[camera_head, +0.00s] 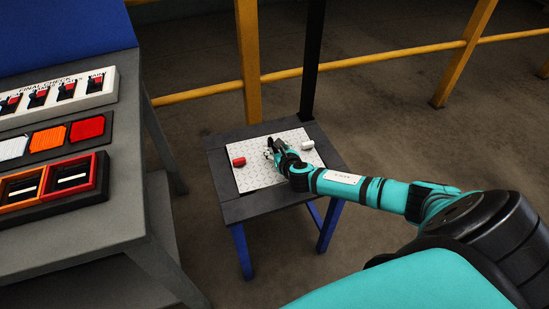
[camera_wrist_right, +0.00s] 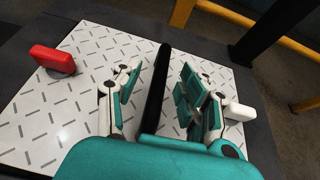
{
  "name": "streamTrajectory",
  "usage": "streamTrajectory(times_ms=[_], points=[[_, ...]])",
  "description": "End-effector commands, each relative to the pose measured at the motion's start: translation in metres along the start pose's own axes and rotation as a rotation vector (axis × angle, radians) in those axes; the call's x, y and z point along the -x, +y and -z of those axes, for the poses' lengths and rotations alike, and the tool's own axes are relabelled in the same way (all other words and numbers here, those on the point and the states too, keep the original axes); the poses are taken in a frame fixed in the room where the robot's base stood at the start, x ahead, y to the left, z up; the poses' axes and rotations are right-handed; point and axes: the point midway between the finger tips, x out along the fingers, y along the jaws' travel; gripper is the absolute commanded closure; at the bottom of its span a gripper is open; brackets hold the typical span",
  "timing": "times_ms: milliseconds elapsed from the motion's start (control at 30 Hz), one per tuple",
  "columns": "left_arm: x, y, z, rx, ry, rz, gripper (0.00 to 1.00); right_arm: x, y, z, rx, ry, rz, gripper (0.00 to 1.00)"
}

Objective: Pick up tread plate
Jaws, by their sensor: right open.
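The tread plate (camera_head: 256,177) is a pale square plate with a raised dash pattern. It lies flat on a small dark table (camera_head: 262,203). It also shows in the right wrist view (camera_wrist_right: 60,115). A red block (camera_head: 238,162) sits at its left side and a white block (camera_head: 307,145) at its right. A black bar (camera_wrist_right: 160,85) runs across the plate's middle. My right gripper (camera_head: 272,148) is over the plate, its fingers apart on either side of the bar. I cannot tell whether they touch it. My left gripper is out of view.
A grey bench (camera_head: 110,230) at the left carries a switch panel (camera_head: 55,95), coloured pads (camera_head: 50,138) and framed compartments (camera_head: 50,182). A yellow post (camera_head: 248,60), a dark post (camera_head: 312,60) and yellow rails stand behind the table. Floor at the right is open.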

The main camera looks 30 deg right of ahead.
Motion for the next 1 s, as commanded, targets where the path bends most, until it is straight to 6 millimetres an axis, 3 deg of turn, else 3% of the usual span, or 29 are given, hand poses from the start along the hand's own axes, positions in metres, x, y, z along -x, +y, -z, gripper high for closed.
streamTrajectory(times_ms=[133,367,700,1000], points=[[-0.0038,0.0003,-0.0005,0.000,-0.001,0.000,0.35,-0.0135,0.0006,0.0007,0.000,0.000,0.000,0.58],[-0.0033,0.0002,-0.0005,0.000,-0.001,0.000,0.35,-0.0141,0.0005,0.0002,0.001,0.001,-0.001,0.58],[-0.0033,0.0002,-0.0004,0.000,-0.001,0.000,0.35,-0.0139,0.0005,0.0002,0.001,0.000,-0.001,1.00],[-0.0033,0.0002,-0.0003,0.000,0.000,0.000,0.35,-0.0137,0.0007,0.0003,0.001,0.000,-0.002,1.00]])
